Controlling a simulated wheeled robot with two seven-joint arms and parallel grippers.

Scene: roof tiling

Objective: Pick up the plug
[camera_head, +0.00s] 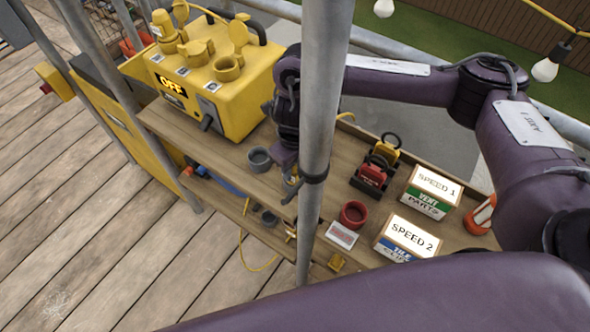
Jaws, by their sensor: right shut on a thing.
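My right gripper (289,182) points down over the wooden shelf (228,158), just left of the metal pole. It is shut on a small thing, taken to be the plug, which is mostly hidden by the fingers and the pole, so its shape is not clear. The yellow power box (235,95), marked OFF, stands to the left with several round yellow sockets and caps on top and a dark lever on its front. My left gripper is not in view.
A grey cup (260,159) stands close left of my right gripper. The upright pole (318,120) crosses in front of the shelf. A lower shelf lies beneath.

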